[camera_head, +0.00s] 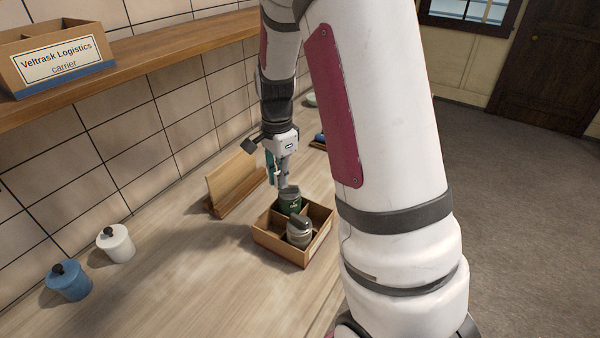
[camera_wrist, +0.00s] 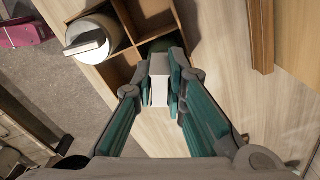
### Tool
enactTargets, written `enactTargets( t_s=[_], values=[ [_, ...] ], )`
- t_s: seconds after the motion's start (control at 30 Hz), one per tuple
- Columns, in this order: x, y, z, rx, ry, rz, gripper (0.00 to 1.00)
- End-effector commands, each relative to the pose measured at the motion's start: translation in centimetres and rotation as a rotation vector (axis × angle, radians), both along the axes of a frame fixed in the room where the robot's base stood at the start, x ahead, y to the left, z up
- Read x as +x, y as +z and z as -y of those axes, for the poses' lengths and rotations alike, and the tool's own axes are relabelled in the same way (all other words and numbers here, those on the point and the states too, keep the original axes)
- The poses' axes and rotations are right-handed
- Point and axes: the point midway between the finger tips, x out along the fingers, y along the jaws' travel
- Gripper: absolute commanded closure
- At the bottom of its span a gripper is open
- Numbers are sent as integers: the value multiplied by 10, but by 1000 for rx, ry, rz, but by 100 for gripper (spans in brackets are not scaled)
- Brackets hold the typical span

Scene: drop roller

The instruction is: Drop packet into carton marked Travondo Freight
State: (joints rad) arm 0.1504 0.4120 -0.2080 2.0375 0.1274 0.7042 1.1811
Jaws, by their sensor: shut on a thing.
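My gripper (camera_head: 279,172) points down at the divided wooden box on the counter. In the wrist view its green fingers (camera_wrist: 162,88) are shut on a pale block (camera_wrist: 160,92). I cannot tell whether this block is the packet or the grip on the green canister's top. The green canister (camera_head: 289,203) stands in a compartment right below the fingers, mostly hidden in the wrist view (camera_wrist: 156,46). No lettering reading Travondo Freight shows. The one readable carton (camera_head: 60,58), on the shelf, is marked Veltrask Logistics carrier.
The divided box (camera_head: 277,252) also holds a grey-lidded jar (camera_head: 299,234). A wooden stand (camera_head: 233,182) is close behind it. White (camera_head: 116,244) and blue (camera_head: 69,281) lidded pots stand at left. The shelf (camera_head: 150,52) runs above the counter, whose front left is clear.

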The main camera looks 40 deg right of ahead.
Motion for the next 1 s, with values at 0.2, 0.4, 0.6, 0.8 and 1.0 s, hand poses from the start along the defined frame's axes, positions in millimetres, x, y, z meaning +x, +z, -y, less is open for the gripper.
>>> enactTargets(
  t_s=[0.2, 0.4, 0.6, 0.8, 1.0],
  values=[
    [-28, 10, 18, 0, -273, 1, 100],
    [-31, 2, 21, 1, -329, -1, 100],
    [-30, -21, 21, 1, -326, -2, 100],
    [-30, -40, 21, 1, -325, -2, 100],
    [-30, -49, 21, 0, -324, 1, 100]
  ],
)
